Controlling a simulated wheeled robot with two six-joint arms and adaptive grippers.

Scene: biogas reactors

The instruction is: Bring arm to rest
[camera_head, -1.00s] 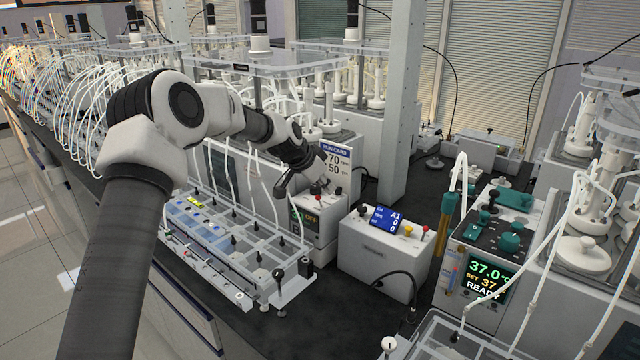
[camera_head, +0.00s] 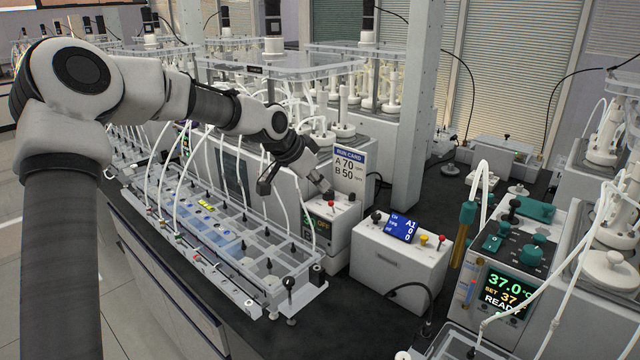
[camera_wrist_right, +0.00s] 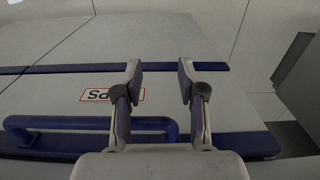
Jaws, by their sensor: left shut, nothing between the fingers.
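My left arm (camera_head: 150,88) comes in from the left of the head view and reaches across the bench. My left gripper (camera_head: 322,184) is shut and empty, pointing down beside the run card (camera_head: 350,170). Its tip is close to the dark knob (camera_head: 327,196) on top of a white control box (camera_head: 338,236); whether they touch I cannot tell. My right gripper (camera_wrist_right: 158,80) shows only in the right wrist view. It is open, with nothing between its fingers, in front of a pale cabinet front with a blue handle (camera_wrist_right: 90,124).
A clear rack (camera_head: 225,250) with tubes lies below my left forearm. A white box with a blue display (camera_head: 400,262) and a 37.0° heater unit (camera_head: 505,285) stand to the right. A grey post (camera_head: 412,120) rises behind. Bare black bench (camera_head: 370,315) shows in front.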

